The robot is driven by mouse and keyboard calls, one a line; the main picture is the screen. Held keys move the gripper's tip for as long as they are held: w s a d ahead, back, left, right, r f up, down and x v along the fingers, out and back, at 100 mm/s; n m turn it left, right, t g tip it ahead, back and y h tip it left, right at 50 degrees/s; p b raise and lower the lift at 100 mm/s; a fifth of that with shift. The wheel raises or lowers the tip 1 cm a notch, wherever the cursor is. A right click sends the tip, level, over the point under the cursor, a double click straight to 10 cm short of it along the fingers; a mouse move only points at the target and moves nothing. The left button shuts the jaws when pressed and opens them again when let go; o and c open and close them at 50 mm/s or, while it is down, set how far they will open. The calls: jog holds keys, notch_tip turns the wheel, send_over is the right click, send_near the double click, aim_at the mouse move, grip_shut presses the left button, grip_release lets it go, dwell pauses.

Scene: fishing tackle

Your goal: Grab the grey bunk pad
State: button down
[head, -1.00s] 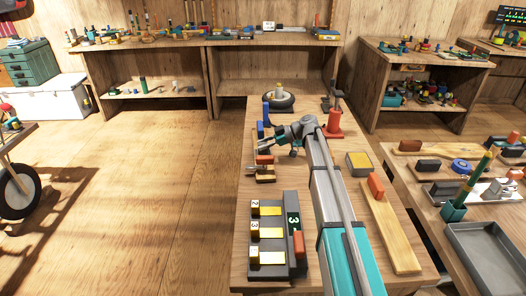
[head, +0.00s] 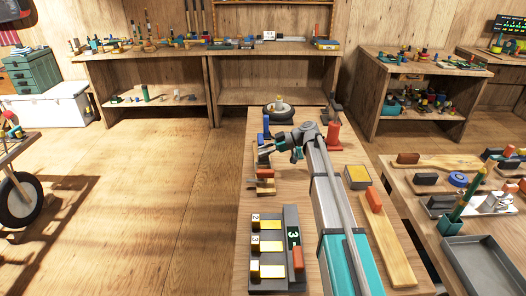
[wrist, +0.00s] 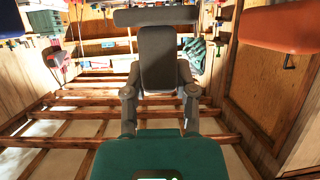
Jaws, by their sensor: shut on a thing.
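My gripper (head: 267,149) reaches over the far left part of the long wooden table in the head view. In the wrist view my gripper (wrist: 160,95) has its two grey fingers on either side of a dark grey block, which I take for the grey bunk pad (wrist: 160,60). The fingers are closed on it. A wider grey bar shows across its far end; I cannot tell whether it belongs to the pad. In the head view the pad is too small and too hidden by the gripper to make out.
A blue block (head: 266,125) and a small wooden clamp (head: 265,188) stand along the table's left edge near the gripper. A wheel (head: 279,110) lies at the far end, with a red jack (head: 333,136) to the right. A numbered rack (head: 291,220) stands nearer. Open floor lies left.

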jog(key=s+r+p, duration=0.8)
jog(key=s+r, duration=0.1)
jog(key=s, duration=0.4)
jog(key=shift+s+r+p, duration=0.25)
jog(key=shift+s+p, duration=0.05)
jog(key=shift+s, duration=0.05)
